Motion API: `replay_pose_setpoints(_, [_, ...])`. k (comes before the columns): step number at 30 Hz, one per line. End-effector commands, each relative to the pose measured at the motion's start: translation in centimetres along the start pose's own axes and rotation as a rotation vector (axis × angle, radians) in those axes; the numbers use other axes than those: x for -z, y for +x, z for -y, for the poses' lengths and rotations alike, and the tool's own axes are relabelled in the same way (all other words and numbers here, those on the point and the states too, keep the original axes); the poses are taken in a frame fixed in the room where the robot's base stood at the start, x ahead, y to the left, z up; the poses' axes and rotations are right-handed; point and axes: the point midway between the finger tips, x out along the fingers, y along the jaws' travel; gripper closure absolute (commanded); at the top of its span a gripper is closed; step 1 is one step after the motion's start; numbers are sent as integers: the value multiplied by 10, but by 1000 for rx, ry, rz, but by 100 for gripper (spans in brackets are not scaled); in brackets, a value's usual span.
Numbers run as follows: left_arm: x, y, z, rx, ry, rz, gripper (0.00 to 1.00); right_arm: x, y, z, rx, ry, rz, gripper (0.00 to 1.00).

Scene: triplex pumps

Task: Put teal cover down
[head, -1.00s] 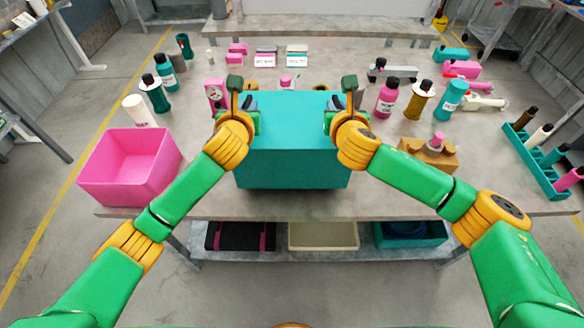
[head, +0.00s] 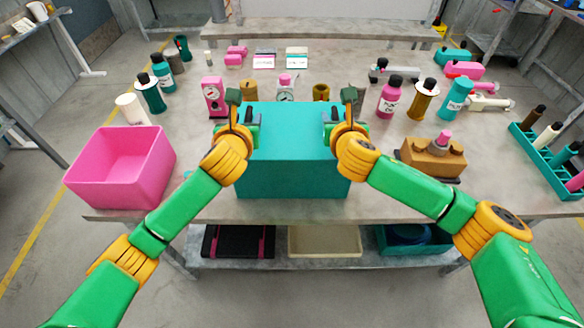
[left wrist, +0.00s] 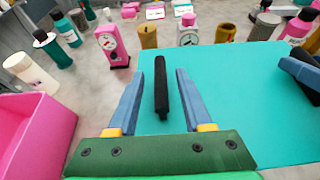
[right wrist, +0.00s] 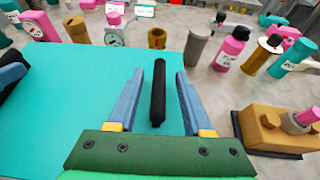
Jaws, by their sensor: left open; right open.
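The teal cover (head: 290,165) is a large box shape at the front middle of the table, between my two grippers. Its flat top also shows in the left wrist view (left wrist: 225,95) and the right wrist view (right wrist: 70,110). My left gripper (head: 240,110) is open at the cover's left side, with a black handle (left wrist: 160,88) between its blue fingers, apart from both. My right gripper (head: 345,110) is open at the right side, with another black handle (right wrist: 158,92) between its fingers, also apart. The cover's underside is hidden.
A pink bin (head: 120,170) stands at the left front edge of the table (head: 400,205). A brown block with a pink-topped part (head: 432,158) is to the right. Gauges, bottles and cylinders stand behind the cover. A teal rack (head: 545,160) is at the far right.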

Motion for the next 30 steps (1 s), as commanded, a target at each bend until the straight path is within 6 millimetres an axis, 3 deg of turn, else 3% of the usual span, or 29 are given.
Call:
replay_pose_setpoints(9, [0,-79,0,3,2,2,50,0,0,0,-1,0,0,50])
replay_pose_setpoints(13, [0,-101,0,2,1,2,50,0,0,0,-1,0,0,50])
replay_pose_setpoints(17, [1,-108,0,-1,1,-1,50,0,-5,-1,-2,0,1,50])
replay_pose_setpoints(30, [1,-108,0,-1,1,0,50,0,-106,-1,-3,0,2,50])
